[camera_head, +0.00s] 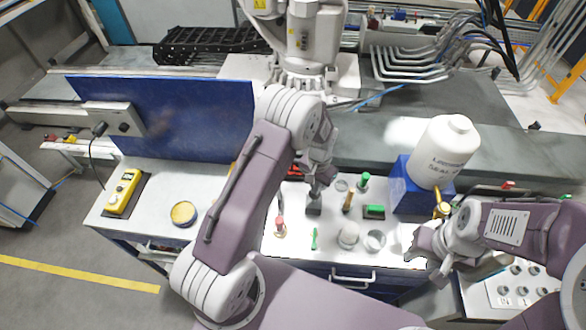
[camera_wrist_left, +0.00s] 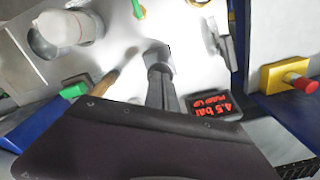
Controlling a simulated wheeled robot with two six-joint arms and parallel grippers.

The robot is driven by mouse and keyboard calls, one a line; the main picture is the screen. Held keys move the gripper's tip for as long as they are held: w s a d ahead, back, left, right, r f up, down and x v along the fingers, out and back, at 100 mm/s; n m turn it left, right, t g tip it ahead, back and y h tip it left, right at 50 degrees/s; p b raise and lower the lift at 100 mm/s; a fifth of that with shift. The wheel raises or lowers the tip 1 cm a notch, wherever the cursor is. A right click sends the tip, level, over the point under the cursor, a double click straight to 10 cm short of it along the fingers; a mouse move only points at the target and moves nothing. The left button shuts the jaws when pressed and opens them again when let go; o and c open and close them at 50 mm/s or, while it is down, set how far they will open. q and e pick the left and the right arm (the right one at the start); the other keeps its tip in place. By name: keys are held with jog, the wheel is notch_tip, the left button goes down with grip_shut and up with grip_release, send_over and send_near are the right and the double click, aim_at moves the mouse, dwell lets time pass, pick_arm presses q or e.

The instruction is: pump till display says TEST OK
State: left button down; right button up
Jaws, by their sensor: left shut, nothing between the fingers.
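A small dark display (camera_wrist_left: 215,106) shows in the left wrist view with red text reading "4.5 bar" and "PUMP UP". My left gripper (camera_head: 318,188) is over the middle of the white bench top; in the left wrist view its fingers (camera_wrist_left: 162,85) are shut with nothing between them. Their tips are over or against a small grey block (camera_head: 314,208), which also shows in the left wrist view (camera_wrist_left: 158,57); I cannot tell if they touch. No part is clearly recognisable as the pump. My right gripper (camera_head: 424,243) is at the right of the bench, its fingers unclear.
A brown handle (camera_head: 347,201), a green block (camera_head: 374,211) and white cups (camera_head: 348,235) stand close by. A large white bottle (camera_head: 444,152) on a blue box stands at the right.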

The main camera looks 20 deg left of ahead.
pick_arm(q)
jog(key=shift+f, duration=0.1)
jog(key=shift+f+b, duration=1.25)
jog(key=shift+f, duration=0.4)
jog(key=shift+r+p, duration=1.35)
jog(key=shift+r, duration=0.4)
notch_tip(320, 180, up, 6)
jog(key=p, duration=0.4)
jog(key=shift+r+p, duration=0.1)
jog(key=shift+p, duration=0.3)
